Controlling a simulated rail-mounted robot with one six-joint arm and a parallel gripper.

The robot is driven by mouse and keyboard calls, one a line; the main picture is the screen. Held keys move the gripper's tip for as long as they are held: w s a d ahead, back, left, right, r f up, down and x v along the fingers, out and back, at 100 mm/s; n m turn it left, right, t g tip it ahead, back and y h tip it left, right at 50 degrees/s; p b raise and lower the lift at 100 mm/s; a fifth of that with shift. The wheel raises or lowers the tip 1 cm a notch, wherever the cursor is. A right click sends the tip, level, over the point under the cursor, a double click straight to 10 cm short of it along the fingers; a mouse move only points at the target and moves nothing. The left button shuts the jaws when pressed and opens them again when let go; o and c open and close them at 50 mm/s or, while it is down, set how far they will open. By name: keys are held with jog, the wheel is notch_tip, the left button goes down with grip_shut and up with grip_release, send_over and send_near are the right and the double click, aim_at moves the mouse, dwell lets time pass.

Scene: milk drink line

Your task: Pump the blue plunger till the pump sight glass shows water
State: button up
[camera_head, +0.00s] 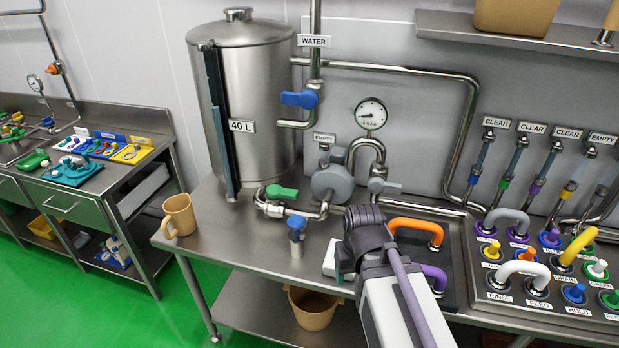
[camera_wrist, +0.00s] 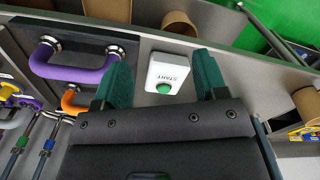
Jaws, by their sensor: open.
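The blue plunger (camera_head: 296,224) stands upright on the steel table, in front of the round grey pump (camera_head: 332,183). A small tag reading EMPTY (camera_head: 324,137) is above the pump, by its sight glass, whose inside is too small to make out. My gripper (camera_wrist: 162,78) points down over the table, right of the plunger and apart from it. Its two green fingers are spread with nothing held. In the wrist view a white START box (camera_wrist: 169,72) with a green button shows between them, below. The plunger is not in the wrist view.
The tank (camera_head: 245,110) marked 40 L stands behind left, with a green-handled valve (camera_head: 282,191) at its foot. A blue valve (camera_head: 299,98) is on the WATER pipe. A tan mug (camera_head: 179,215) stands at left. Orange (camera_head: 416,229) and purple (camera_wrist: 75,68) handles lie to the right.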

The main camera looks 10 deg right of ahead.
dwell(0.8)
